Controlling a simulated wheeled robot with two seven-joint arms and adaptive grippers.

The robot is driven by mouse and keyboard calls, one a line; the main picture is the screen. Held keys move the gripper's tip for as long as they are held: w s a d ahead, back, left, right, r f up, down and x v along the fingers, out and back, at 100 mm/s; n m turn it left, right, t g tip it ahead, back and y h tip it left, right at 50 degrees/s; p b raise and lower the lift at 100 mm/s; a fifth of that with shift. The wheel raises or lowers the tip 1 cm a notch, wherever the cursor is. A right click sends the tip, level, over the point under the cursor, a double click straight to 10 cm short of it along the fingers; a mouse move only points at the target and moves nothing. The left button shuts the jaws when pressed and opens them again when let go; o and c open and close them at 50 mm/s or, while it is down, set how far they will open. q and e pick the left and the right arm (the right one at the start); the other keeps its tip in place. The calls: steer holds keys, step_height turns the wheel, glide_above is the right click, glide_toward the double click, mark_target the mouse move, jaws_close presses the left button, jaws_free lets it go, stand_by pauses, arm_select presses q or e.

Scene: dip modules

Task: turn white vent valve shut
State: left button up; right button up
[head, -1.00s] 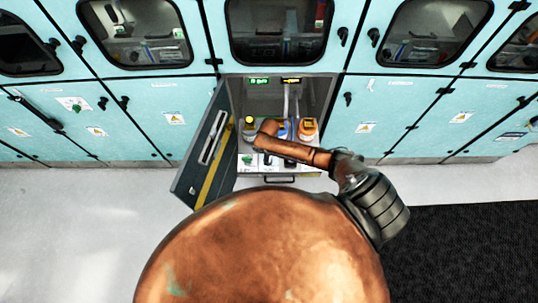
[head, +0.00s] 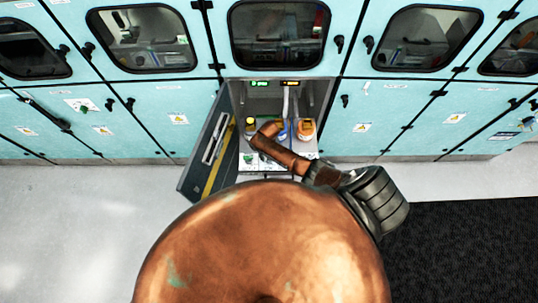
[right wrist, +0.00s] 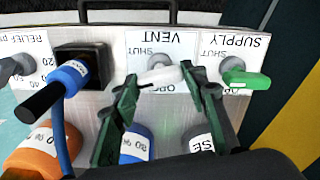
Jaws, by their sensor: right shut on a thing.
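The white vent valve handle (right wrist: 160,76) lies roughly crosswise on the panel in the right wrist view, over the plate marked VENT (right wrist: 163,44). SHUT is printed above the handle in the picture, and a partly covered OPEN lies below it. My right gripper (right wrist: 162,82) has one dark green finger at each end of the handle and is shut on it. In the head view my copper-coloured right arm reaches into the open cabinet bay (head: 243,104) and hides the gripper and the valve. My left gripper is in neither current view.
A green supply handle (right wrist: 247,80) sits close right of the gripper in the wrist view. A blue-and-black fitting (right wrist: 58,87) with a hose is at left. Orange, blue and grey bottles stand near. The open cabinet door (head: 208,150) bounds the bay's left.

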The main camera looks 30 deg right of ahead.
steer(key=shift+m+p, duration=0.5)
steer(key=shift+m, duration=1.1)
steer(key=o, duration=1.2)
steer(key=shift+c, duration=0.2)
step_height(320, 180, up, 12)
